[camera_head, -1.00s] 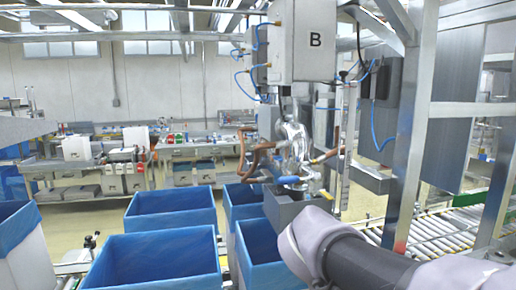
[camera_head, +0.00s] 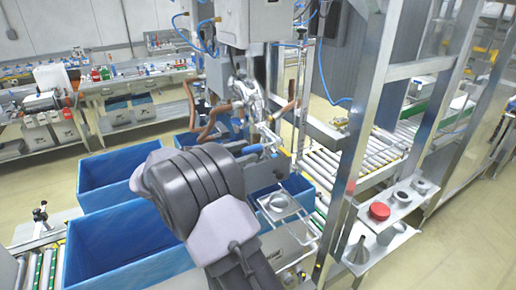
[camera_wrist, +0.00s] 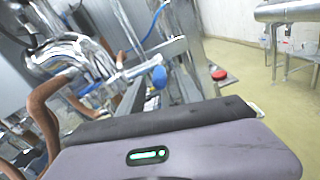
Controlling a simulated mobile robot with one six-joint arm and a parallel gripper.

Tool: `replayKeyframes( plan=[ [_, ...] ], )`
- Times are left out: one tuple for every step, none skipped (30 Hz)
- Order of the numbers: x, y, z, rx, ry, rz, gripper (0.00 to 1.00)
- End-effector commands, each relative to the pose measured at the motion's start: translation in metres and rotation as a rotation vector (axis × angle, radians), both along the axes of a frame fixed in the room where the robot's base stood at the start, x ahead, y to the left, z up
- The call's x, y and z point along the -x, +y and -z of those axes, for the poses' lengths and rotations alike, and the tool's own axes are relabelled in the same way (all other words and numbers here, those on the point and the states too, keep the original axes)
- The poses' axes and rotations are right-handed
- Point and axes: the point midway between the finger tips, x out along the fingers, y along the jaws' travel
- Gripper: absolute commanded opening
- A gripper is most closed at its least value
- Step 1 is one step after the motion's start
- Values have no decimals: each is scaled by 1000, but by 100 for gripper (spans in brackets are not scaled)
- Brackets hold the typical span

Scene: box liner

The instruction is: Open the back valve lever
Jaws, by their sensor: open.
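The shiny metal valve and pipe assembly (camera_head: 252,100) hangs under a grey cabinet in the head view. A blue lever (camera_head: 252,149) shows at its lower end, close beyond my arm. In the wrist view the shiny valve body (camera_wrist: 70,58) is at upper left, and a blue lever end (camera_wrist: 158,77) stands just above my gripper housing. I cannot tell which lever is the back one. My gripper (camera_wrist: 185,148) shows its grey housing with a green light. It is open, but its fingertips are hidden. No contact with a lever is visible.
Blue-lined boxes (camera_head: 125,240) stand below and left of my arm. Brown hoses (camera_head: 195,110) hang beside the valve. A roller conveyor (camera_head: 385,150) runs behind.

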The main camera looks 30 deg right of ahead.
Motion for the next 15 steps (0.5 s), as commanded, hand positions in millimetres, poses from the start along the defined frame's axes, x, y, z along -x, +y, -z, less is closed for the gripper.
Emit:
replayKeyframes(
  plan=[
    [0, -12, 0, 0, 1, 3, 41],
    [0, -18, 0, 1, 1, 2, 41],
    [0, -26, 0, -1, 1, 3, 41],
    [0, -31, 0, 0, 2, 2, 41],
    [-1, -35, 0, 0, 1, 1, 41],
    [-1, -41, 0, 0, 0, 2, 41],
    [-1, -44, -1, 0, 1, 1, 41],
    [-2, -47, -1, 0, 1, 1, 41],
    [-2, -50, -1, 0, 1, 0, 41],
    [-2, -51, -1, 0, 0, 0, 41],
    [-2, -52, -1, 0, 0, 0, 41],
    [-2, -54, -1, 0, 0, 0, 41],
    [-2, -54, -1, 0, 0, 0, 41],
    [-2, -54, -1, 0, 0, 0, 41],
    [-2, -54, -1, 0, 0, 0, 41]
  ],
)
